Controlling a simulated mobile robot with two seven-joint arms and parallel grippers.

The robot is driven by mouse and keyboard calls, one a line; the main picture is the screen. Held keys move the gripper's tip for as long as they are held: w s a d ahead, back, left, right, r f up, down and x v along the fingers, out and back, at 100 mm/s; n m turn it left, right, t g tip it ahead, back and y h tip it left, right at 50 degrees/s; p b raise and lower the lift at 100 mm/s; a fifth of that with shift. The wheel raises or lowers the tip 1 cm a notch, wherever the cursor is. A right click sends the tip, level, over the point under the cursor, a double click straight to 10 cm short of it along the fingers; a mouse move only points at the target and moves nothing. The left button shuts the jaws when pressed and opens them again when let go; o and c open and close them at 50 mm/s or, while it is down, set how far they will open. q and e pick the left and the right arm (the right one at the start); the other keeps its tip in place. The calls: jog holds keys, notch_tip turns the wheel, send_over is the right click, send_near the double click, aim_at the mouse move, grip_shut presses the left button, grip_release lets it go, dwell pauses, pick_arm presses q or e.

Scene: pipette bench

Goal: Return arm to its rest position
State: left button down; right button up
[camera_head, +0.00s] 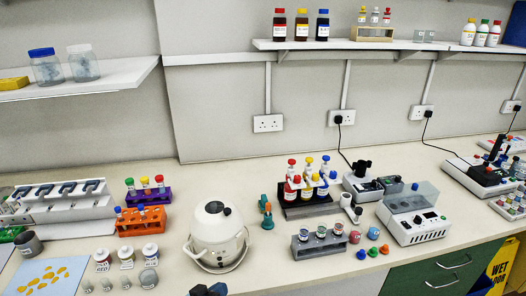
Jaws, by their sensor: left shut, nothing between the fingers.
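My left gripper (208,290) shows only as a small dark tip at the bottom edge, in front of the white rounded machine (219,230) and apart from it. It is shut and empty. The rest of it and its arm are cut off by the frame. My right gripper is out of view.
An orange rack (142,222) and a purple rack with capped tubes stand left of the machine. A grey tube block (320,244), a black rack of tubes and a grey-white device (412,214) stand to the right. Bare bench lies between the machine and grey block. Shelves hang above.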

pick_arm(q)
jog(key=s+a+f+m+g+y, duration=0.1)
jog(key=s+a+f+y, duration=0.1)
jog(key=s, duration=0.9)
jog(key=s+a+f+m+y, duration=0.1)
jog(key=s+a+f+y, duration=0.1)
jog(key=s, duration=0.8)
jog(key=shift+s+f+m+g, duration=0.4)
jog(key=shift+f, duration=0.45)
jog(key=shift+d, duration=0.1)
dwell(4.1)
